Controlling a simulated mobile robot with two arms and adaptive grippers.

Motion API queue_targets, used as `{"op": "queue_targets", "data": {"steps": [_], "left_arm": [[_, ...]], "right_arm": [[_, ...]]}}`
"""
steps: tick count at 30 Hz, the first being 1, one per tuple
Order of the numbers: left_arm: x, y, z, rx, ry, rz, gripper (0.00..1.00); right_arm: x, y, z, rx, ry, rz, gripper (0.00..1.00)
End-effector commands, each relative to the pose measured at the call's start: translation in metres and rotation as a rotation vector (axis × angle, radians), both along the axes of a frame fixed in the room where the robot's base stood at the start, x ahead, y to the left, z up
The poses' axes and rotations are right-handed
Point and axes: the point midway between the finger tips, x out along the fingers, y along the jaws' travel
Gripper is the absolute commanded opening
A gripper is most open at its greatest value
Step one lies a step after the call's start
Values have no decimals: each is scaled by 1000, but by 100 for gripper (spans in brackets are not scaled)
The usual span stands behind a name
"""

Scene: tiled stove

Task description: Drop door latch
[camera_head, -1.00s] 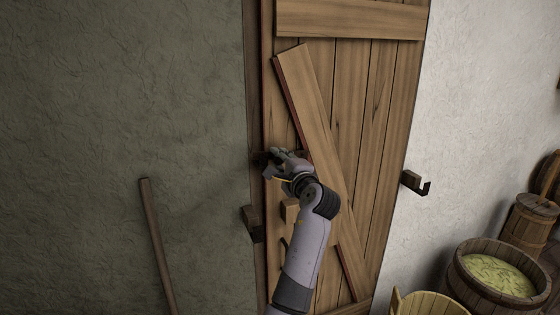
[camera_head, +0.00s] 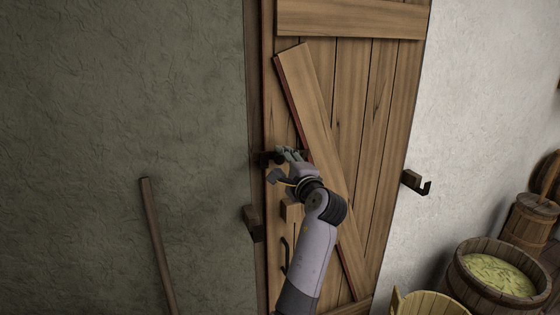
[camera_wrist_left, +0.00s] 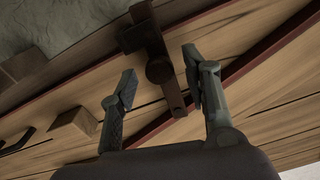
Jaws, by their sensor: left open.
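The plank door (camera_head: 385,110) fills the middle of the head view and looks closed. A dark latch (camera_head: 266,158) crosses its left edge onto the frame. In the left wrist view the latch bar (camera_wrist_left: 154,42) has a round pivot, and one end shows between my finger tips; contact cannot be told. My left gripper (camera_head: 282,163) is open at the latch, just right of the edge; its two spread fingers also show in the left wrist view (camera_wrist_left: 160,82). It partly hides the latch's right part in the head view. My right gripper is not in view.
Below the latch are a wooden block (camera_head: 290,210) on the door, a bracket (camera_head: 252,222) on the frame and a dark handle (camera_head: 285,254). A pole (camera_head: 157,245) leans at left; a barrel (camera_head: 497,270) stands lower right.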

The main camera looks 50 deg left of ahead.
Motion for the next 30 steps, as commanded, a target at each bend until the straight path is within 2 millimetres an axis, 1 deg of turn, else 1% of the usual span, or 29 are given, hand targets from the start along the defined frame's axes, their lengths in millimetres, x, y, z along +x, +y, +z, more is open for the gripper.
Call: {"op": "queue_targets", "data": {"steps": [1,6,12,15,18,25,26,30], "left_arm": [[-4,-11,-1,-3,-1,-2,44],[-18,-46,-1,-3,-1,-3,44],[-32,-77,-1,-3,1,-1,44],[-35,-85,-1,-3,1,1,44],[-38,-89,-1,-2,1,1,44],[-38,-90,0,-2,1,1,44],[-38,-90,0,-2,1,1,43],[-37,-95,4,-26,-50,-7,34]], "right_arm": [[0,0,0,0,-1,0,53],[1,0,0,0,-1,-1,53],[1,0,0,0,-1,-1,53],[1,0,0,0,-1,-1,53],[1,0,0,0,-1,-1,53],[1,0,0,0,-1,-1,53],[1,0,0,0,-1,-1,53],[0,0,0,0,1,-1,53]]}}
